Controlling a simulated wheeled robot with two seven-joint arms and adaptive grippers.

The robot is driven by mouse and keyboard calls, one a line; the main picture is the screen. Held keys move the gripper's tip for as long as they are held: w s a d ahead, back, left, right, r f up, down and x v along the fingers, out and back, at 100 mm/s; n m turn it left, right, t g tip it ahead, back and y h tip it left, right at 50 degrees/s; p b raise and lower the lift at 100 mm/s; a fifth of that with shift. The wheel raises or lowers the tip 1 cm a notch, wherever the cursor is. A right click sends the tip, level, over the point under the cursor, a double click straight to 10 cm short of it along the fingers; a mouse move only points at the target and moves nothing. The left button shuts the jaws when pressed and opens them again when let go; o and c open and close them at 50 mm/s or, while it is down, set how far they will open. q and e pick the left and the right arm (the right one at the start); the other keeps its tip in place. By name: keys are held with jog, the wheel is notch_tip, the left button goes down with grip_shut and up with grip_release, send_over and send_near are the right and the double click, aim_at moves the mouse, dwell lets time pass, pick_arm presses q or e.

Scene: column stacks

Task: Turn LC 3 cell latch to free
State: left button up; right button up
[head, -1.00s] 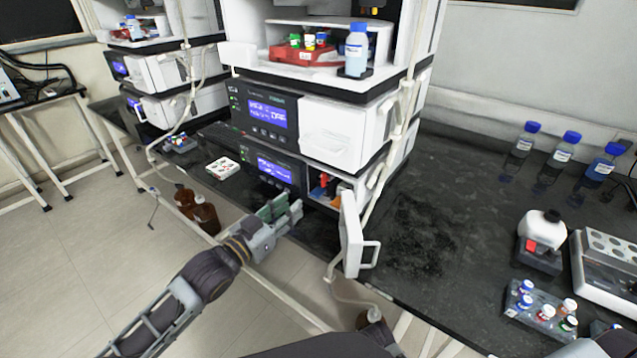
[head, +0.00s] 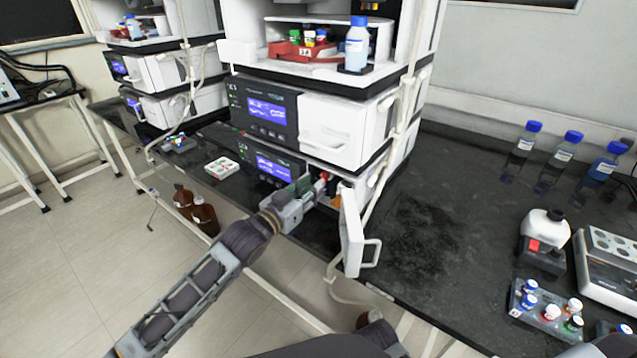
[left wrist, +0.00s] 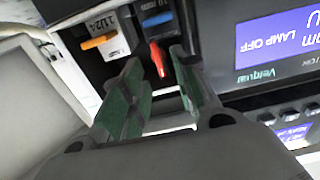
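In the left wrist view a small red lever (left wrist: 158,58), which looks like the cell latch, hangs between my fingertips inside an open module bay. A blue part (left wrist: 157,17) and a white block with an orange tab (left wrist: 98,41) are beside it. My left gripper (left wrist: 157,63) has its green-padded fingers apart, one on each side of the lever, with visible gaps; contact cannot be told. In the head view my left gripper (head: 313,187) reaches the bay of the lower module, and red shows (head: 324,177) just past its tips. My right gripper does not show.
The module's white door (head: 351,235) stands open just right of my left gripper. A lit display (head: 272,170) is left of the bay; in the wrist view the display (left wrist: 277,38) reads LAMP OFF. A vial rack (head: 548,310) and bottles stand on the right bench.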

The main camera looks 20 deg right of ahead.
pick_arm(q)
jog(key=shift+b+x, duration=0.3)
jog(key=shift+x, duration=1.6)
grip_shut()
